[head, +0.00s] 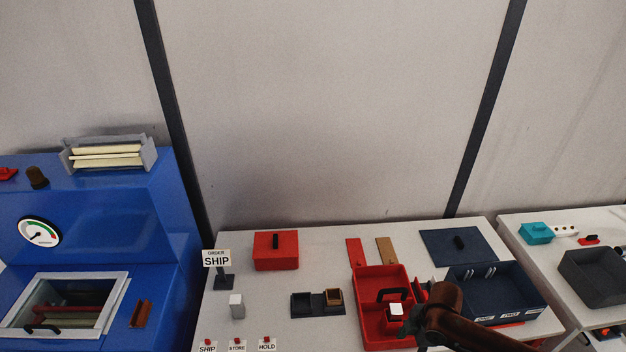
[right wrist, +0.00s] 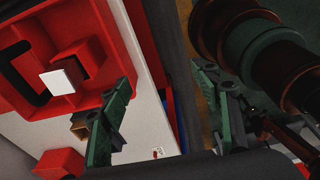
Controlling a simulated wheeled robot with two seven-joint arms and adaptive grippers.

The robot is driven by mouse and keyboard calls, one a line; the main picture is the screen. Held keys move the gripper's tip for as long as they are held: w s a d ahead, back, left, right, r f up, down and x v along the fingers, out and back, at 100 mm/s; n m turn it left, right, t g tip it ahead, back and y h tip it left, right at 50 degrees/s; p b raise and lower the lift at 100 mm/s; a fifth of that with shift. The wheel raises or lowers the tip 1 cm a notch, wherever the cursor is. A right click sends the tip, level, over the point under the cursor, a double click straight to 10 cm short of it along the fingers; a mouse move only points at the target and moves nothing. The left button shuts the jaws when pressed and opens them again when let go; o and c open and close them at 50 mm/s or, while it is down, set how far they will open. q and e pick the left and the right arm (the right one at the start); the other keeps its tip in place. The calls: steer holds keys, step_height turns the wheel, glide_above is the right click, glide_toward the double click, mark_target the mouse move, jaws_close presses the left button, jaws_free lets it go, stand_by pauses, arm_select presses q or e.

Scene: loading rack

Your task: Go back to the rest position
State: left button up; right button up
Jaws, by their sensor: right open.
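My right arm (head: 447,312) comes in at the lower right of the head view, in front of the red tray and the dark blue bin; its gripper fingers are not clear there. In the right wrist view my right gripper (right wrist: 165,95) has its two green fingers wide apart with nothing between them. The red tray (head: 372,281) holds a small red box with a white top (head: 396,309) and a black handle. The tray also shows at the upper left of the right wrist view (right wrist: 98,22). My left gripper is not in view.
A dark blue bin (head: 537,292) stands right of the tray. A red lidded box (head: 276,250), a grey block (head: 237,305) and a SHIP sign (head: 217,258) stand on the white table. A blue machine (head: 150,235) is at left, a second table (head: 545,258) at right.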

steer(key=s+a+f+m+t+y, duration=0.2)
steer(key=s+a+f+m+t, duration=0.1)
steer(key=s+a+f+m, duration=0.25)
steer(key=s+d+f+m+h, duration=0.2)
steer(key=s+d+m, duration=0.5)
steer(key=s+d+f+m+h, duration=0.3)
steer(key=s+d+m, duration=0.3)
steer(key=s+d, duration=0.1)
step_height(320, 180, down, 32)
steer(key=a+f+y+b, duration=0.1)
steer(key=b, duration=0.6)
arm_select(q)
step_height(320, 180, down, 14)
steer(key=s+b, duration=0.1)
steer(key=b, duration=0.5)
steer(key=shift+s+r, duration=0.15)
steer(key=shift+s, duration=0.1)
arm_select(e)
steer(key=s+f+g, duration=0.1)
steer(key=s+f, duration=0.9)
steer(key=f, duration=0.3)
steer(key=s+f+n+g, duration=0.1)
steer(key=s+f, duration=0.9)
steer(key=f, duration=0.3)
steer(key=shift+a+f, duration=0.15)
steer(key=shift+a, duration=0.2)
